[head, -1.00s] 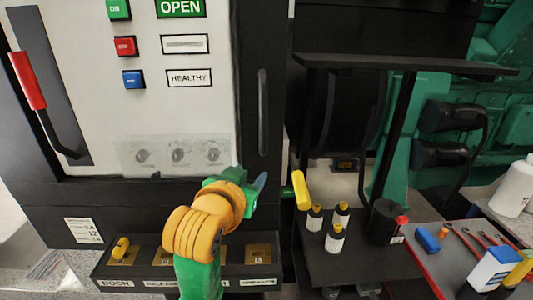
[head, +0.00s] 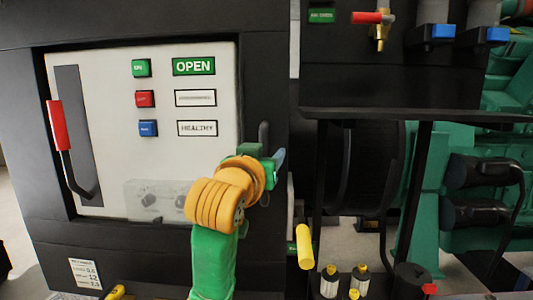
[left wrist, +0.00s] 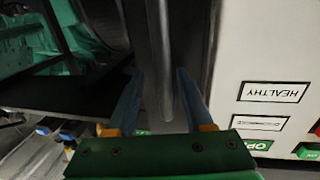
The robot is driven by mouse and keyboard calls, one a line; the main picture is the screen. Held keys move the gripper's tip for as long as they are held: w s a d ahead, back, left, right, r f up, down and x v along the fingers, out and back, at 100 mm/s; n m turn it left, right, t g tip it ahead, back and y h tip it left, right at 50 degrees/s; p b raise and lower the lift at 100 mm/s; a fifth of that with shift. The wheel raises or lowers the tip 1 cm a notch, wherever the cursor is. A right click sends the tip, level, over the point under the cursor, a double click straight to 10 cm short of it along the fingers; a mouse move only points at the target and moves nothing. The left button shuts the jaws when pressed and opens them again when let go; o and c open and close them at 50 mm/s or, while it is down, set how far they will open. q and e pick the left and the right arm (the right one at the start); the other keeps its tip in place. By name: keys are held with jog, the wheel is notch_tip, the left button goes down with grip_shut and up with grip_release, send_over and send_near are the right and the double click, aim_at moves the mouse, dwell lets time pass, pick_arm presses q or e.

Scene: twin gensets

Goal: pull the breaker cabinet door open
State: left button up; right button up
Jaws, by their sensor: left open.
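The breaker cabinet (head: 20,110) has a black door frame around a white panel (head: 110,75). The panel carries buttons, an OPEN sign and a red-gripped lever (head: 58,125). A dark vertical bar handle (head: 264,133) is on the right of the door; my left gripper hides its lower part in the head view. My left gripper (head: 272,160) is open at the handle. In the left wrist view, the handle (left wrist: 160,45) runs between its two blue fingers (left wrist: 160,78), with gaps on both sides. My right gripper is not in view.
Right of the cabinet is a dark shelf (head: 410,114) with a red-handled valve (head: 373,17) above it. A yellow cylinder (head: 304,247) projects near the cabinet's lower right edge. White bottles (head: 330,283) stand below. Green machinery (head: 470,240) is at the far right.

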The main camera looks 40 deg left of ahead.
pick_arm(q)
jog(key=shift+s+a, duration=0.2)
jog(key=shift+c, duration=1.2)
jog(key=shift+a, duration=0.1)
jog(key=c, duration=0.4)
grip_shut()
